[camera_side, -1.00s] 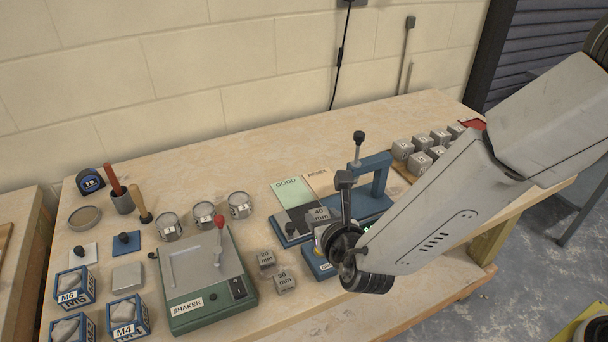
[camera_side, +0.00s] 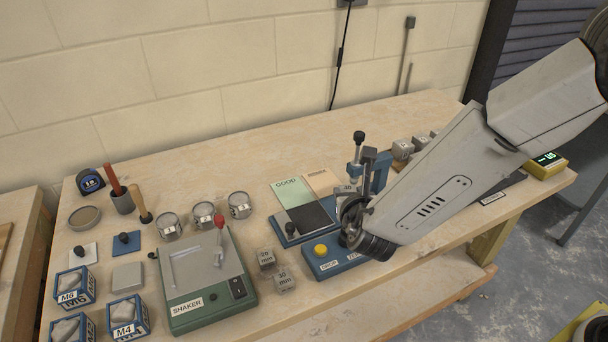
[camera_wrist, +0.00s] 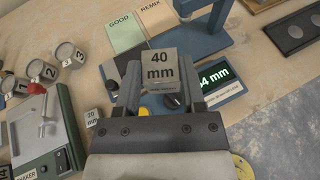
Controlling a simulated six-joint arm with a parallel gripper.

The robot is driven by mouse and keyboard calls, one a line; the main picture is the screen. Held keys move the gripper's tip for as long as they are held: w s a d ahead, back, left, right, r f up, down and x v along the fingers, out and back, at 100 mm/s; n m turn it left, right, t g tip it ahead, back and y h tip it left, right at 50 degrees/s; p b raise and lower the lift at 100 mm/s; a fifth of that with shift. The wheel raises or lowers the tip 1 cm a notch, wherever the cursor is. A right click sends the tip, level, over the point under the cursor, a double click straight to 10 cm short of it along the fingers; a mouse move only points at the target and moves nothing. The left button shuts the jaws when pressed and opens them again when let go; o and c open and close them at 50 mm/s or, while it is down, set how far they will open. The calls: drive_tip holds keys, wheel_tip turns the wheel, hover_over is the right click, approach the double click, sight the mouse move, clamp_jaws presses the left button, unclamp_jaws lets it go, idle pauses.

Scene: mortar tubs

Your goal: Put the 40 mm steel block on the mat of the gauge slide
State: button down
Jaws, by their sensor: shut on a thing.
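The 40 mm steel block (camera_wrist: 161,66) is a grey cube held between the two fingers of my gripper (camera_wrist: 160,85) in the wrist view. In the side view the block (camera_side: 344,190) is partly hidden by my gripper (camera_side: 354,196), above the blue gauge. A dark square mat (camera_side: 311,216) lies on a blue base just left of the block, in front of the GOOD plate. The mat looks bare. The blue gauge stand (camera_side: 380,170) with its black-knobbed plunger rises behind my gripper. I cannot tell the block's exact height.
A blue box with a yellow button (camera_side: 320,250) stands in front of the mat. The 20 mm and 30 mm blocks (camera_side: 285,281) sit left of it. The green shaker (camera_side: 205,280) is further left. Several cubes (camera_side: 402,148) stand at the back right.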

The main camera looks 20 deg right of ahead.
drive_tip(key=w+a+f, duration=0.1)
drive_tip(key=w+f, duration=0.1)
drive_tip(key=w, duration=0.1)
drive_tip(key=w+a+f, duration=0.1)
drive_tip(key=w+f, duration=0.2)
drive_tip(key=w+a+f, duration=0.1)
drive_tip(key=w+f, duration=0.1)
drive_tip(key=w, duration=0.2)
drive_tip(key=shift+f, duration=0.4)
drive_tip(key=shift+f, duration=0.1)
drive_tip(key=shift+w+a+f, duration=0.1)
drive_tip(key=shift+w+f, duration=0.15)
drive_tip(key=shift+f, duration=1.5)
drive_tip(key=shift+f, duration=0.15)
drive_tip(key=shift+c, duration=1)
unclamp_jaws()
